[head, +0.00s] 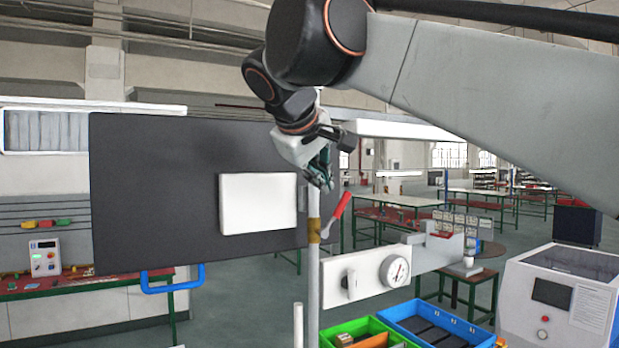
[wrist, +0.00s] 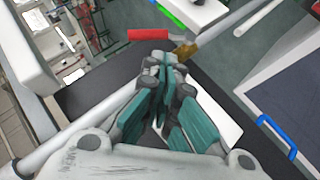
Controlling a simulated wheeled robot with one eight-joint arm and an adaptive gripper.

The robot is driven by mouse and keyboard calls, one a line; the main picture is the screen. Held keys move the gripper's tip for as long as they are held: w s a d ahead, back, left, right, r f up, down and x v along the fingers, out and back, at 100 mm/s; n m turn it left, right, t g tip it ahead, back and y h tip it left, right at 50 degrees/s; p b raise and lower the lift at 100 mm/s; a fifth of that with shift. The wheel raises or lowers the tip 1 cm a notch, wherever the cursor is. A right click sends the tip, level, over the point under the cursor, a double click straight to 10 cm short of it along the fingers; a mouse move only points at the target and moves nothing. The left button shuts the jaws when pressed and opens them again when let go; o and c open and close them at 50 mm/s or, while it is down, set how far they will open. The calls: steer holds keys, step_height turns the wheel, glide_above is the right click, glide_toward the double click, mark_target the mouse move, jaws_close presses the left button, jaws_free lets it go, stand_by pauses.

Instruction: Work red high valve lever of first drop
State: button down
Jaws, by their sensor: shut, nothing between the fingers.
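The red valve lever (head: 341,208) sits beside the vertical pipe, tilted up to the right from a brass valve body (head: 314,230). In the wrist view the red lever (wrist: 148,35) lies just beyond the fingertips, with the brass body (wrist: 187,50) to its right. My gripper (head: 325,184) is shut and empty, pointing down above and slightly left of the lever. In the wrist view my gripper (wrist: 163,62) has its teal finger pads together at the tips. I see no contact between the fingers and the lever, though the gap is hard to judge.
A grey pipe (head: 313,285) runs vertically below the valve. A dark panel with a white box (head: 258,201) stands behind it at left. A white plate with a round gauge (head: 395,271) is at lower right. Green (head: 345,328) and blue bins (head: 402,308) stand below.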

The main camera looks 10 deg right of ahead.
mark_target(349, 193)
steer(key=shift+n+h, duration=0.4)
steer(key=shift+n, duration=0.2)
steer(key=shift+w+d+r+b+x, duration=0.2)
steer(key=shift+b+x, duration=0.5)
steer(key=shift+x, duration=0.8)
steer(key=shift+w+a+r+b+x, duration=0.1)
steer(key=shift+r+b+x, duration=0.15)
steer(key=shift+b+x, duration=0.85)
steer(key=shift+w+d+r+b+x, duration=0.15)
steer(key=shift+r+b+x, duration=0.15)
steer(key=shift+x, duration=1.65)
steer(key=shift+w+d+y+p, duration=0.15)
steer(key=shift+d+y+p, duration=0.15)
steer(key=shift+p, duration=0.1)
steer(key=shift+w+d+f+m+y+p, duration=0.1)
steer(key=shift+w+d+m+y+p, duration=0.1)
steer(key=shift+d+m+y+p, duration=0.7)
steer(key=shift+w+d+f+g+y+p, duration=0.15)
steer(key=shift+d+f+g+y+p, duration=0.25)
steer(key=shift+d+y+p, duration=0.15)
steer(key=shift+w+d+f+g+y+p, duration=0.15)
steer(key=shift+d+f+g+y+p, duration=0.2)
steer(key=shift+y+p, duration=0.2)
steer(key=shift+w+d+f, duration=0.25)
steer(key=shift+d+f, duration=0.65)
steer(key=shift+f, duration=0.3)
